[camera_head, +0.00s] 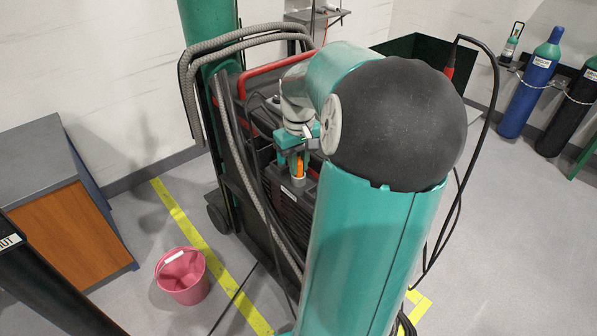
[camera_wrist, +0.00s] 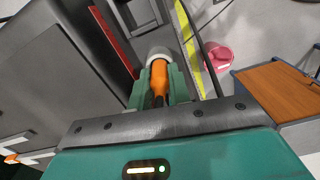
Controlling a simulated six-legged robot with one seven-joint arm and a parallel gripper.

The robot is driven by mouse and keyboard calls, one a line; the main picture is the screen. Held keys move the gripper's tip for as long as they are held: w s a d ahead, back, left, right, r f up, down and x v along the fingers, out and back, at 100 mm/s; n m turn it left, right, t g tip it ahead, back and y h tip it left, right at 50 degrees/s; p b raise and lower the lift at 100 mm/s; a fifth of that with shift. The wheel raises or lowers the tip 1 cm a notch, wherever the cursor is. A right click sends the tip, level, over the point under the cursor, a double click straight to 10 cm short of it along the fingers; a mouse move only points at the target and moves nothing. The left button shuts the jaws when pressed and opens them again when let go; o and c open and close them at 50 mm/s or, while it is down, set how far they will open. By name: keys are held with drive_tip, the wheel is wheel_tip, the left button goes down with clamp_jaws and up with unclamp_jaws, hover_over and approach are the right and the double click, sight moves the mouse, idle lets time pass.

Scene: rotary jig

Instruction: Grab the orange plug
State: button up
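The orange plug (camera_wrist: 158,77) stands in a pale round socket (camera_wrist: 158,54) in the wrist view, with a dark end toward my gripper. My gripper's two green fingers (camera_wrist: 159,88) are on either side of the plug. Whether they touch it is too small to tell. In the head view my gripper (camera_head: 297,160) points down at the dark machine, and a bit of the orange plug (camera_head: 299,168) shows between its fingers. My teal arm hides part of the machine.
The dark wheeled machine (camera_head: 285,205) has a red handle (camera_head: 275,70) and grey hoses (camera_head: 230,42) looping near my gripper. A pink bucket (camera_head: 182,276) and an orange-fronted cabinet (camera_head: 75,235) stand at left. Gas cylinders (camera_head: 531,85) stand at right. Floor beside the bucket is clear.

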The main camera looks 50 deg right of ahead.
clamp_jaws()
drive_tip(key=shift+r, duration=0.15)
